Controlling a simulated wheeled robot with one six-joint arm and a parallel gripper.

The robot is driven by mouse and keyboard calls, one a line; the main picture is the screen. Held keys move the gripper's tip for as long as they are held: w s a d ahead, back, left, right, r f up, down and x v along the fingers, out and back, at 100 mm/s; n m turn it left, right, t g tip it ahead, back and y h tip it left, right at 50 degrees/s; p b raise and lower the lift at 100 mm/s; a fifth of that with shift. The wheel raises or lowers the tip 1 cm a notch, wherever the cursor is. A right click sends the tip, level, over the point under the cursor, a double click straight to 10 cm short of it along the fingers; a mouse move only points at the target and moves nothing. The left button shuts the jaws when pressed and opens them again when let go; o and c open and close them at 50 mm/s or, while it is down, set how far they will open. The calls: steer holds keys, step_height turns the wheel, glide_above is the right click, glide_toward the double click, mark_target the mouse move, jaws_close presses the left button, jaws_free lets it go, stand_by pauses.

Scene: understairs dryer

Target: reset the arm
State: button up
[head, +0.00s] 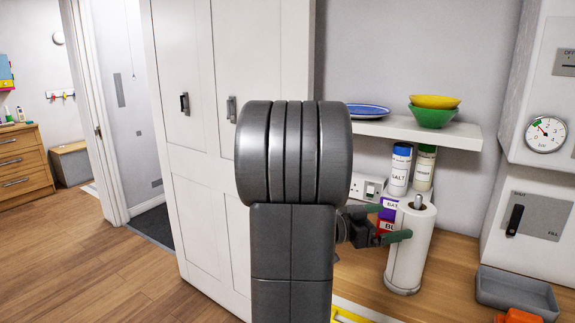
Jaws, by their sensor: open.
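My arm stands upright in the middle of the head view, its grey links covering part of the white cupboard and the counter. My gripper (387,223) shows to the right of the arm, partly hidden behind it. Its dark green fingers are spread apart, one above the other, pointing right. They are by the white paper towel roll (408,258) and overlap it in the picture. I cannot tell whether they touch it. I see nothing held between the fingers.
Salt (398,170) and another labelled container (423,170) stand behind the roll. A shelf (385,128) above holds a blue plate (369,111) and yellow (435,101) and green bowls (433,117). A grey tray (516,294) sits right. Open floor (75,255) lies left.

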steer(key=v, duration=0.7)
steer(key=x, duration=1.3)
steer(key=shift+s+d, duration=0.1)
steer(key=shift+d, duration=0.1)
steer(key=shift+d+r+p, duration=0.55)
steer(key=shift+r+p, duration=0.05)
step_height(320, 180, up, 16)
steer(key=p, duration=1.4)
glide_above(400, 219)
steer(key=d, duration=0.3)
steer(key=shift+w+d+r, duration=0.1)
steer(key=shift+w+r, duration=0.05)
steer(key=shift+w, duration=0.25)
